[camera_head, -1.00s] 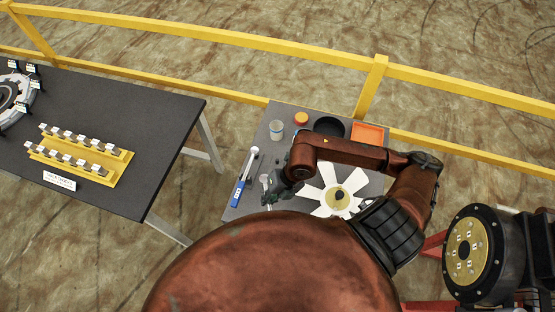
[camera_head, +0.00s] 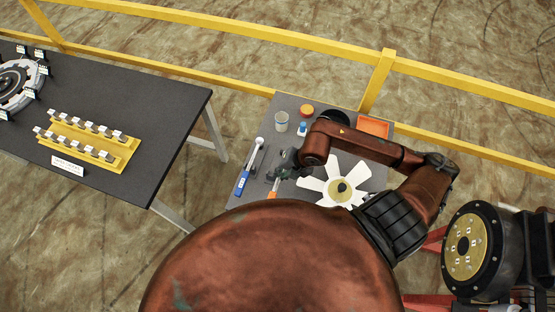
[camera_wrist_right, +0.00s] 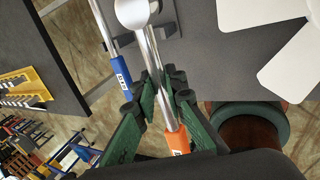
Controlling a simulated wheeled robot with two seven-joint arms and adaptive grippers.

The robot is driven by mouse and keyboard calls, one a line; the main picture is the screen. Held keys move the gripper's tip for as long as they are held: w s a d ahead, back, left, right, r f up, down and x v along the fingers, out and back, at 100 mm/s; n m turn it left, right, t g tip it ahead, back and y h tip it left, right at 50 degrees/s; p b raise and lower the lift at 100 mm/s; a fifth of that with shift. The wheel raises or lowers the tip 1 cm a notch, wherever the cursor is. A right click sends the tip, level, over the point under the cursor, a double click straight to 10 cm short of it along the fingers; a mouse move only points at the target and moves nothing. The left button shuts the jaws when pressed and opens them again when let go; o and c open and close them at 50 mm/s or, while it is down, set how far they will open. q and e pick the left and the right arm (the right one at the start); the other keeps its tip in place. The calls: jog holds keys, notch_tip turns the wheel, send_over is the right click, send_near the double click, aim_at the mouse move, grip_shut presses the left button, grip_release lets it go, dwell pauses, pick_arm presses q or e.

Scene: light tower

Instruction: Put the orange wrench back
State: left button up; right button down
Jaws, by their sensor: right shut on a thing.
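The orange wrench has an orange handle (camera_head: 272,189) and a shiny metal shaft. In the right wrist view its round silver head is at the top and its orange handle (camera_wrist_right: 178,140) is at the bottom. My right gripper (camera_head: 283,172) is over the left part of the small grey table. In the wrist view its green-black fingers (camera_wrist_right: 166,98) are shut around the wrench's shaft, just above the handle. I cannot tell whether the wrench is clear of the table. A blue-handled wrench (camera_head: 243,181) lies to its left. My left gripper is not in view.
The small table (camera_head: 240,197) also carries a white fan (camera_head: 340,190), a grey cup (camera_head: 281,122), an orange round item (camera_head: 306,111) and an orange tray (camera_head: 374,127). A larger dark table (camera_head: 165,130) stands at left. A yellow railing (camera_head: 230,87) runs behind.

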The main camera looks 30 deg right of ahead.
jog(key=w+d+f, duration=0.1)
jog(key=w+f, duration=0.1)
jog(key=w+d+f, duration=0.1)
jog(key=w+f, duration=0.1)
jog(key=w, duration=0.1)
jog(key=w+d+f+p, duration=0.1)
jog(key=w+f, duration=0.2)
jog(key=shift+w, duration=0.25)
jog(key=shift+w+d+f+p, duration=0.1)
jog(key=shift+w+f+p, duration=0.1)
jog(key=shift+f, duration=0.4)
jog(key=shift+w+f+p, duration=0.1)
jog(key=shift+f+p, duration=0.05)
jog(key=shift+f, duration=0.45)
jog(key=shift+f+p, duration=0.45)
jog(key=shift+f, duration=0.1)
jog(key=c, duration=2)
grip_release()
jog(key=shift+f, duration=0.1)
